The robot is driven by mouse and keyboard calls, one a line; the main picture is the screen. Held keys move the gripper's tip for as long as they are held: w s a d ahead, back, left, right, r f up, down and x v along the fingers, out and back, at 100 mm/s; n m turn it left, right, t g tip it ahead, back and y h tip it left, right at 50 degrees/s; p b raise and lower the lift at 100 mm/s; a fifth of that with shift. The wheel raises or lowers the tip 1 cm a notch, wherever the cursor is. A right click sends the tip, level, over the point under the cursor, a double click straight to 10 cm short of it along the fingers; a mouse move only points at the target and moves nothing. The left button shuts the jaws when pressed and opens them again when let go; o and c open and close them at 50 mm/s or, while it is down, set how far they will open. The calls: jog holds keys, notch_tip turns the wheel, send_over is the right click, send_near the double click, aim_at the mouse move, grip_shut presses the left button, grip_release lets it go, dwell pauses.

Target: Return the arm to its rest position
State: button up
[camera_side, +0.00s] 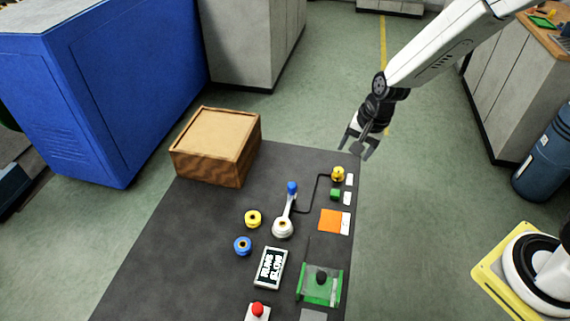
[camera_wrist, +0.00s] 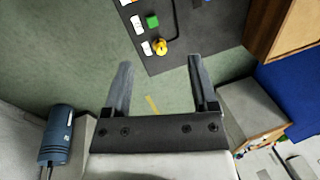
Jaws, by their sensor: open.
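My gripper (camera_side: 359,147) is in the air just past the far right corner of the dark work table (camera_side: 150,240) in the side view. In the wrist view my gripper (camera_wrist: 158,85) shows two fingers spread apart with nothing between them, only green floor behind. The yellow knob (camera_side: 338,173) at the table's far right corner is the nearest part to it. That knob also shows in the wrist view (camera_wrist: 161,46), beyond the fingers, not touching them.
The table bears a wooden box (camera_side: 215,147), a white lever with a blue tip (camera_side: 292,188), a yellow spool (camera_side: 252,218), a blue spool (camera_side: 242,245), a sign (camera_side: 270,268), an orange square (camera_side: 330,220) and a green holder (camera_side: 320,285). A blue cabinet (camera_side: 110,90) stands left.

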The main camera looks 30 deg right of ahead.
jog(key=s+d+r+n, duration=0.1)
jog(key=s+r+n, duration=0.1)
jog(key=s+n, duration=0.3)
jog(key=s+d+r+n+h, duration=0.1)
jog(key=s+d+r+n, duration=0.1)
jog(key=s+n, duration=0.3)
jog(key=s+r, duration=0.1)
jog(key=s, duration=0.2)
jog(key=shift+s+d+h, duration=0.25)
jog(key=shift+h, duration=0.05)
jog(key=shift+r, duration=0.1)
dwell(0.8)
